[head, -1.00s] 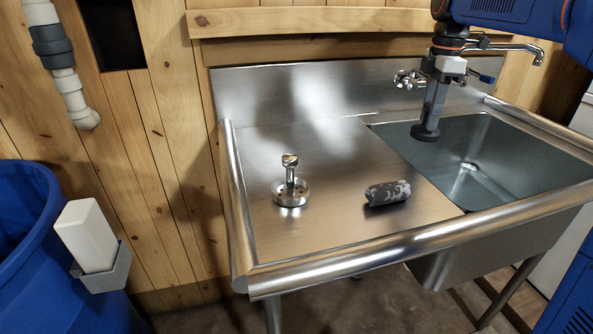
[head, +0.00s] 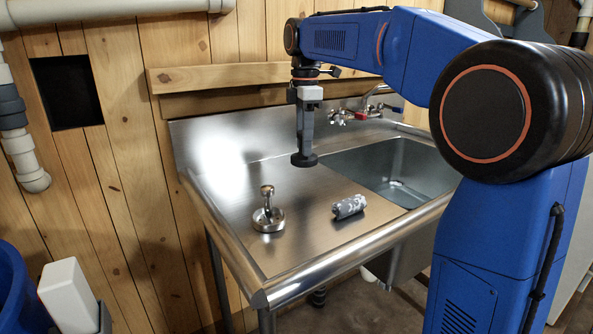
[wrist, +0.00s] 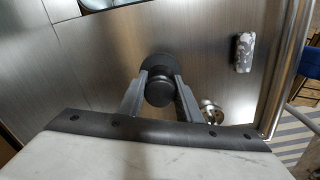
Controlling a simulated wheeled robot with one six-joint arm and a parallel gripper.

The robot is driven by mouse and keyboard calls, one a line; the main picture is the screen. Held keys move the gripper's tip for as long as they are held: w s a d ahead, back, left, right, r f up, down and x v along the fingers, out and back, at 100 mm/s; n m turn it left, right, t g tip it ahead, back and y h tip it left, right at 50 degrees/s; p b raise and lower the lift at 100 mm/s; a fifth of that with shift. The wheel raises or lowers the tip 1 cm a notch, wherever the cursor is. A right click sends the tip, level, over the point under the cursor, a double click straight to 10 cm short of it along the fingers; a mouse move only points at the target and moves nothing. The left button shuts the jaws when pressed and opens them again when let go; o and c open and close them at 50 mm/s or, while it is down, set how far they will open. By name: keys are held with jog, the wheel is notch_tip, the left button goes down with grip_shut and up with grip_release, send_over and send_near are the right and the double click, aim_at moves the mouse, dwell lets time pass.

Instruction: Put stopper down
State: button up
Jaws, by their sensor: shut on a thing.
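The stopper (head: 303,160) is a dark round disc with a knob on top. My gripper (head: 304,138) is shut on it and points straight down, with the disc hanging level below the fingers. In the head view it appears over the steel drainboard (head: 300,225), left of the sink basin. In the wrist view, the two fingers pinch the stopper's knob (wrist: 159,92), with the wider disc (wrist: 158,62) beyond it. A gap below the disc seems to show, but its height is hard to tell.
A steel piece with a round base and upright knob (head: 268,217) stands on the drainboard's left. A grey patterned roll (head: 348,207) lies right of it. The sink basin (head: 385,170) and tap (head: 372,108) are further right. Drainboard between them is bare.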

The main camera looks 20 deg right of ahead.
aim_at(304, 161)
jog(key=shift+f, duration=2.95)
jog(key=shift+f, duration=0.1)
jog(key=o, duration=1.1)
notch_tip(304, 161, up, 12)
jog(key=shift+r, duration=0.1)
jog(key=shift+d, duration=0.1)
